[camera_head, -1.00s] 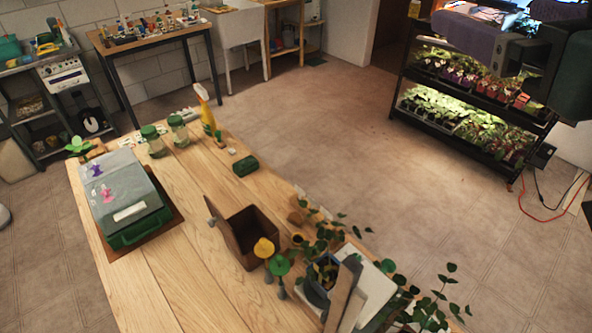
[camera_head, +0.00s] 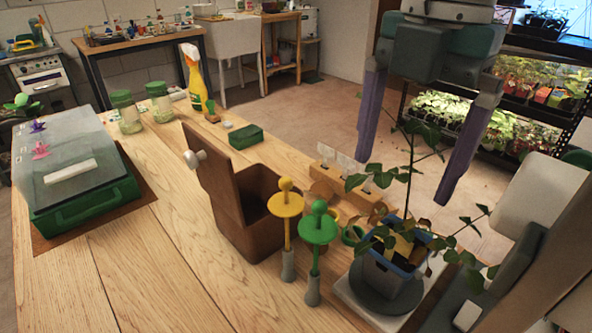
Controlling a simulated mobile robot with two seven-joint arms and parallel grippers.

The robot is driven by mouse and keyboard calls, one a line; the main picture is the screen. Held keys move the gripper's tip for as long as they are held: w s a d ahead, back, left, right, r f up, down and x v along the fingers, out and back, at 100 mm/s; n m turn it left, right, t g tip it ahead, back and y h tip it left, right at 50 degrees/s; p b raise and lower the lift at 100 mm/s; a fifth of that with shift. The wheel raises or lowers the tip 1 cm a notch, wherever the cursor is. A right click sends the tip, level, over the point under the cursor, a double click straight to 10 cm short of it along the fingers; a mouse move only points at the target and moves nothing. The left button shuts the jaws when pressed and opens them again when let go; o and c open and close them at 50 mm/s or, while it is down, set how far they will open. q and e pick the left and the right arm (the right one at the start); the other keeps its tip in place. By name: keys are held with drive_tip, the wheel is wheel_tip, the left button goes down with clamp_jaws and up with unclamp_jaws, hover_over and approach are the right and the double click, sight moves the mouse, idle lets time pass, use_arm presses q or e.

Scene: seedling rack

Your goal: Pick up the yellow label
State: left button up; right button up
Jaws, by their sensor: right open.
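A small yellow flat piece (camera_head: 402,244) shows among the leaves in a blue-grey pot (camera_head: 393,277); it may be the yellow label, but leaves partly hide it. My right gripper (camera_head: 403,182) hangs from the top right with its two long purple fingers wide apart, pointing down. It is open and empty, above the pot, and the plant's tall stem shows between the fingers. A yellow round-topped piece (camera_head: 286,204) on a grey foot stands to the left of the pot, beside a similar green one (camera_head: 318,229). My left gripper is out of view.
A brown open-lidded box (camera_head: 237,222) stands left of the round-topped pieces. A wooden holder (camera_head: 350,186) with white tags is behind the pot. A green case (camera_head: 85,208) and a spray bottle (camera_head: 195,82) are further left. Bare tabletop lies at front left.

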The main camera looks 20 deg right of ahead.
wheel_tip(320, 180, down, 4)
hover_over(388, 255)
drive_tip(key=shift+d+f+p, duration=0.1)
drive_tip(key=shift+f+p, duration=0.2)
drive_tip(key=shift+f, duration=2.65)
drive_tip(key=c, duration=1.4)
drive_tip(key=shift+r, duration=0.1)
